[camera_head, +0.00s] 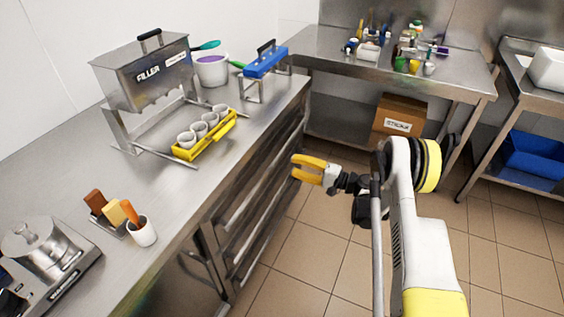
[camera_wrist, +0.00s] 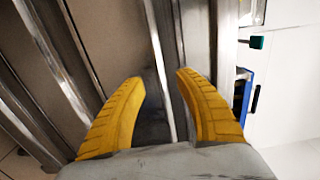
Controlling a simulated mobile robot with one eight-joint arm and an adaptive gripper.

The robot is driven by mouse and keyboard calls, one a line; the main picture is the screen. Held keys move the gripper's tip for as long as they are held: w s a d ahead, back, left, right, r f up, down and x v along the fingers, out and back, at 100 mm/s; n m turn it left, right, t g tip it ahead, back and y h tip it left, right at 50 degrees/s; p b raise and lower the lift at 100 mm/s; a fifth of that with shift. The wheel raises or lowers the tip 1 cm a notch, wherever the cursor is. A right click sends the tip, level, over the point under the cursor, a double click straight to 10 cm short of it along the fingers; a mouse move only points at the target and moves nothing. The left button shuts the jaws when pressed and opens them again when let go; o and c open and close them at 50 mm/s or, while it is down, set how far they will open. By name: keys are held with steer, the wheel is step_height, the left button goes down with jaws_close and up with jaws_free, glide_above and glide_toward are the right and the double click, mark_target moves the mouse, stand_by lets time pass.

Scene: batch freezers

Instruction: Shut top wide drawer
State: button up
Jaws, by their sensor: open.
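The wide steel drawers (camera_head: 250,205) are stacked in the front of the left counter, with long bar handles. The top wide drawer (camera_head: 272,160) lies just below the countertop edge; how far it stands out is hard to tell. My gripper (camera_head: 297,168) has yellow fingers that point left toward the drawer fronts, near the top drawer's far end. In the wrist view the fingers (camera_wrist: 161,77) are spread apart and hold nothing. A pale metal edge (camera_wrist: 160,70) runs between and beyond them; I cannot tell if they touch it.
The counter (camera_head: 165,185) carries a filler (camera_head: 145,75), a yellow cup rack (camera_head: 205,142) and a blue-topped stand (camera_head: 264,62). A cardboard box (camera_head: 398,115) sits under the back table (camera_head: 330,47). The tiled floor (camera_head: 320,225) before the drawers is clear.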

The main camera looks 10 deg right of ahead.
steer(key=v, duration=0.4)
steer(key=shift+a, duration=0.1)
steer(key=a+r+n+g+h, duration=0.15)
steer(key=a+r+h, duration=0.25)
steer(key=r, duration=0.8)
steer(key=s+a+r+g+h, duration=0.2)
steer(key=s+r+h, duration=0.1)
steer(key=s+r, duration=0.55)
steer(key=s+d+r+n+h, duration=0.1)
steer(key=s+h, duration=0.3)
steer(key=s, duration=0.9)
steer(key=s+d+r+n+h, duration=0.2)
steer(key=s+d+n+h, duration=0.2)
steer(key=s, duration=1)
steer(key=shift+r+t, duration=0.25)
steer(key=shift+t, duration=0.1)
